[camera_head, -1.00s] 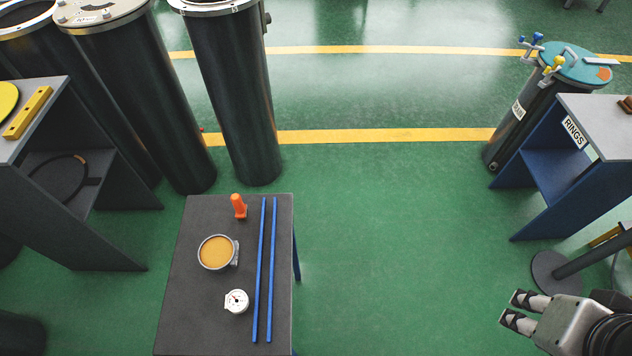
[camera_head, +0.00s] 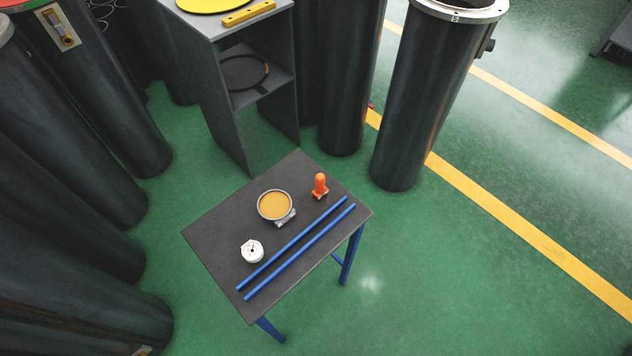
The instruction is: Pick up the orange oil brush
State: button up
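The orange oil brush (camera_head: 320,184) stands upright near the far right corner of a small dark grey table (camera_head: 222,232) with blue legs. It has an orange body and a pale lower end. It is beside a round metal pan of amber liquid (camera_head: 274,205), with a gap between them. My gripper is out of the picture now.
Two parallel blue rods (camera_head: 300,250) lie along the table's right side. A white dial gauge (camera_head: 252,251) lies near its left end. A grey shelf unit (camera_head: 228,100) and tall black cylinders (camera_head: 418,110) stand behind. Green floor (camera_head: 450,290) is clear at the right.

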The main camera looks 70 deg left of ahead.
aim_at(321, 191)
jog(key=i+u, duration=0.15)
jog(key=u, duration=0.3)
jog(key=i+j+u, duration=0.1)
jog(key=u, duration=0.35)
jog(key=i+u, duration=0.15)
jog(key=u, duration=0.3)
jog(key=i+l+u, duration=0.1)
jog(key=u, duration=0.35)
jog(key=i+l+u, duration=0.1)
jog(key=u, duration=0.35)
jog(key=i+u, duration=0.15)
jog(key=u, duration=0.25)
jog(key=i+u, duration=0.1)
jog(key=u, duration=0.35)
jog(key=i+u, duration=0.15)
jog(key=u, duration=0.25)
jog(key=i+u, duration=0.15)
jog(key=u, duration=0.3)
jog(key=l+u, duration=0.15)
jog(key=u, duration=0.25)
jog(key=i+l, duration=0.05)
